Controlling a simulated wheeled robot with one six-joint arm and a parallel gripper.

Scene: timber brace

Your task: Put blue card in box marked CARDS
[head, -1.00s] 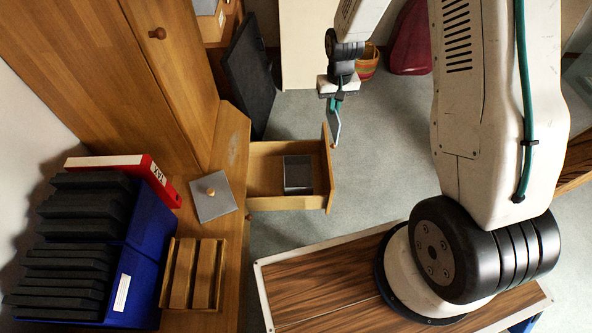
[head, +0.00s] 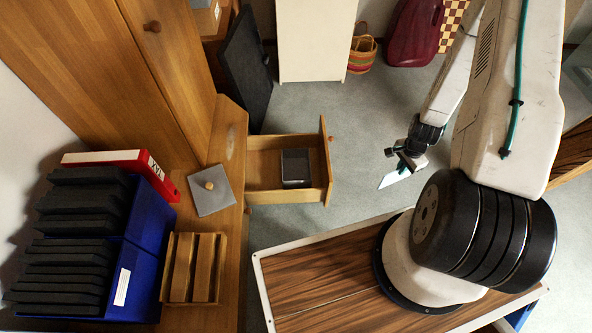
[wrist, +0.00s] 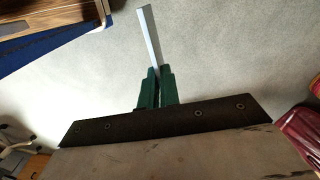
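My gripper (head: 406,167) is over the grey floor, right of the open drawer. In the wrist view its green fingers (wrist: 155,75) are shut on a thin, pale bluish card (wrist: 150,38), seen nearly edge-on. The card (head: 393,179) also shows below the gripper in the head view, tilted and clear of the drawer. An open dark grey box (head: 296,168) stands in the drawer (head: 262,158). A grey square lid with a wooden knob (head: 211,190) lies on the cabinet top. I can read no CARDS label on any box.
Blue boxes with black folders (head: 120,285), a red binder (head: 105,157) and a wooden slotted tray (head: 167,268) crowd the left. A wood-grain platform (head: 330,265) lies in front. A dark panel (head: 247,75) leans behind the drawer. The floor right of the drawer is clear.

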